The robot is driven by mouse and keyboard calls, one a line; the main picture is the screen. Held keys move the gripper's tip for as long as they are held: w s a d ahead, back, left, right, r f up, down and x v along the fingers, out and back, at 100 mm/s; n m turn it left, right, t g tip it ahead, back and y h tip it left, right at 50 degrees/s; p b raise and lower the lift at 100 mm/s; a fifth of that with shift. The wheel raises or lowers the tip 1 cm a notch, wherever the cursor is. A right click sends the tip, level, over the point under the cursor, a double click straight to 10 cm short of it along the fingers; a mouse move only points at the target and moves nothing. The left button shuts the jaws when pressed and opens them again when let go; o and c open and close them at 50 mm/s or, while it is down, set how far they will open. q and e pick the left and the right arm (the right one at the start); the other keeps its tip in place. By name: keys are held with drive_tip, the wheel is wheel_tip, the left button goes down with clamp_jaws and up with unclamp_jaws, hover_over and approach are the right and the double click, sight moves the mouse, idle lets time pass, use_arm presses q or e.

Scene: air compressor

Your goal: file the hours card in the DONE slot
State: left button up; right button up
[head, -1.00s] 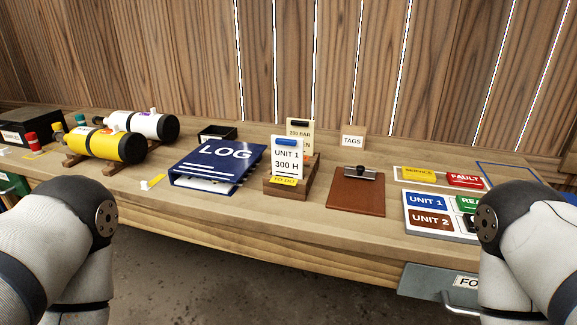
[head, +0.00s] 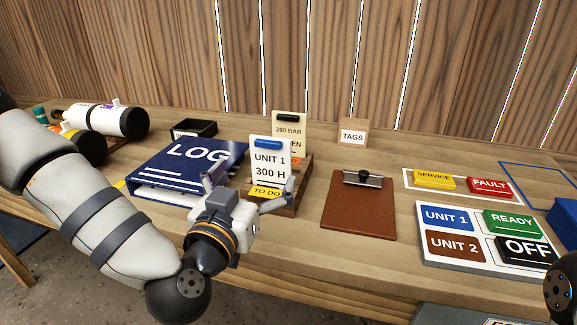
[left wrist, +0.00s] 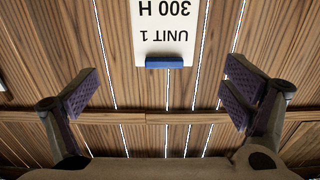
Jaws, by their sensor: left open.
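The hours card (head: 268,160), white with a blue top edge piece and reading UNIT 1 300 H, stands upright in a wooden box (head: 289,210) with a yellow TO DO label (head: 267,193). A cream card (head: 290,122) reading 200 BAR stands behind it. No DONE label is readable. My left gripper (head: 248,193) is open and empty in front of the card, its fingers apart toward either side. In the left wrist view, the hours card (left wrist: 165,25) hangs upside down at the top, between and beyond the open fingers (left wrist: 160,95). My right gripper is out of view.
A blue LOG binder (head: 180,165) lies left of the box, close to my left gripper. A brown clipboard (head: 358,210) lies to the right, with a TAGS block (head: 353,132) behind. A sign board (head: 470,262) and gas bottles (head: 105,120) flank them.

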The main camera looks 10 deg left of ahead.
sight(270, 150)
use_arm(q)
drive_tip(key=w+b, duration=0.1)
drive_tip(key=w, duration=0.9)
drive_tip(key=shift+a+r, duration=0.1)
drive_tip(key=shift+a, duration=0.05)
drive_tip(key=c, duration=1.4)
